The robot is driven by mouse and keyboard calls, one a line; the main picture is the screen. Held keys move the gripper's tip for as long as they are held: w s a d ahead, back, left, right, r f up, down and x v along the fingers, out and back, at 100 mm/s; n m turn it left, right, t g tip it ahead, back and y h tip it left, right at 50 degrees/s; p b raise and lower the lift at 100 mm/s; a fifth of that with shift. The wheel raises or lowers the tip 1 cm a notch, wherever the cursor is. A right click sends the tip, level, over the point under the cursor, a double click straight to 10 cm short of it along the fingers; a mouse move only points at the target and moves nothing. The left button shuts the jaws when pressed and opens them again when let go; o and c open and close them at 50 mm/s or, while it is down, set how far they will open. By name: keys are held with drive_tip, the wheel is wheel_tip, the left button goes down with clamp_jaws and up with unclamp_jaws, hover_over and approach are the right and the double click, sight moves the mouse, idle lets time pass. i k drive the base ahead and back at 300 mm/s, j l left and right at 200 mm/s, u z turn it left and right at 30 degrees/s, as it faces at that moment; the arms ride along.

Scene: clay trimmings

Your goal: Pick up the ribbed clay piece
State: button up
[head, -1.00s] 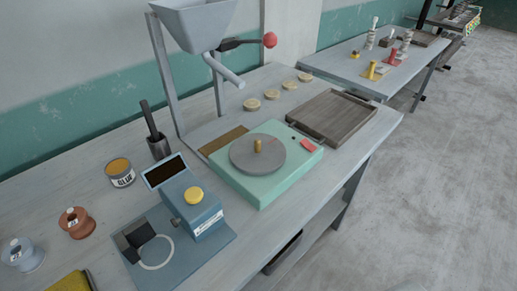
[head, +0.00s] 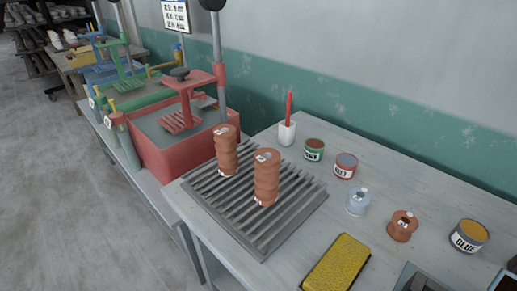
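Two upright reddish-brown ribbed clay pieces stand on a grey slatted rack (head: 285,226) in the head view. The left ribbed clay piece (head: 227,158) is near the rack's back corner, and the right ribbed clay piece (head: 266,182) is nearer the middle. Both have a pale mark on top. They stand apart from each other, and nothing touches their sides. My gripper is not in view.
A red press (head: 185,130) stands left of the rack. A white cup with a red stick (head: 287,132), a green can (head: 314,150), a red can (head: 345,165), a grey spool (head: 358,201), a brown spool (head: 402,226), a glue can (head: 468,236) and a yellow sponge (head: 337,265) are on the right.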

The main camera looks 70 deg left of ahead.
sight(225, 137)
drive_tip(key=u, duration=1.7)
drive_tip(key=k+j, duration=0.05)
drive_tip(key=j, duration=0.05)
